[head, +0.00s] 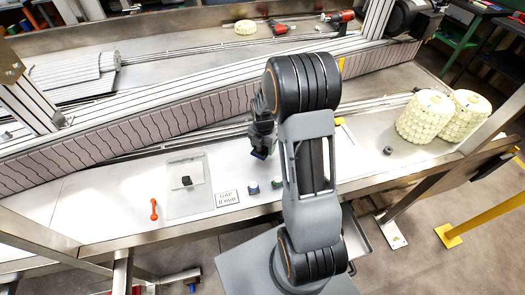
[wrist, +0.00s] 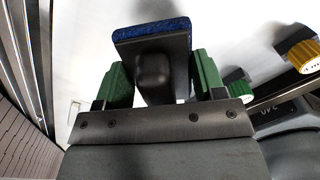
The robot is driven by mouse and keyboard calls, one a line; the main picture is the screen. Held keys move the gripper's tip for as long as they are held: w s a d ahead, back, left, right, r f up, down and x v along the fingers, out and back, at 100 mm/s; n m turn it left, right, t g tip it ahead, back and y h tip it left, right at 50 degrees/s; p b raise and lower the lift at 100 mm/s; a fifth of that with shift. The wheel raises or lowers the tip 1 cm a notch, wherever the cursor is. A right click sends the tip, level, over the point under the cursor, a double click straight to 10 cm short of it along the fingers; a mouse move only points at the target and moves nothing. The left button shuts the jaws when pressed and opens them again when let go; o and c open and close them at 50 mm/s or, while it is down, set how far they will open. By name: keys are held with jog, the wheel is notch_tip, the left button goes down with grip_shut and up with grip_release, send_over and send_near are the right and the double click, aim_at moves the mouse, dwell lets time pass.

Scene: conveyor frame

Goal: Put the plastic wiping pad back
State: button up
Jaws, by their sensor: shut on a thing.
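My gripper (head: 263,146) is over the metal table, left of my arm in the head view. In the wrist view its two green fingers (wrist: 155,84) are shut on the dark handle of the wiping pad (wrist: 150,32). The pad has a blue, rough-looking face and a dark backing plate. In the head view only a small blue bit of the pad (head: 260,156) shows under the gripper. I cannot tell from these views how far the pad is above the table.
A clear tray (head: 199,203) with a black block (head: 187,181) lies left, beside a red tool (head: 154,210) and a gap sign (head: 227,198). Small blue (head: 253,190) and green (head: 277,184) pieces stand nearby. Pale rolls (head: 425,117) stand right. The conveyor (head: 150,125) runs behind.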

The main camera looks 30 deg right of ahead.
aim_at(263, 152)
jog(key=shift+w+f, duration=0.15)
jog(key=shift+f, duration=0.1)
jog(key=shift+w+f, duration=0.15)
jog(key=shift+f, duration=1.55)
jog(key=shift+f, duration=0.15)
jog(key=o, duration=1)
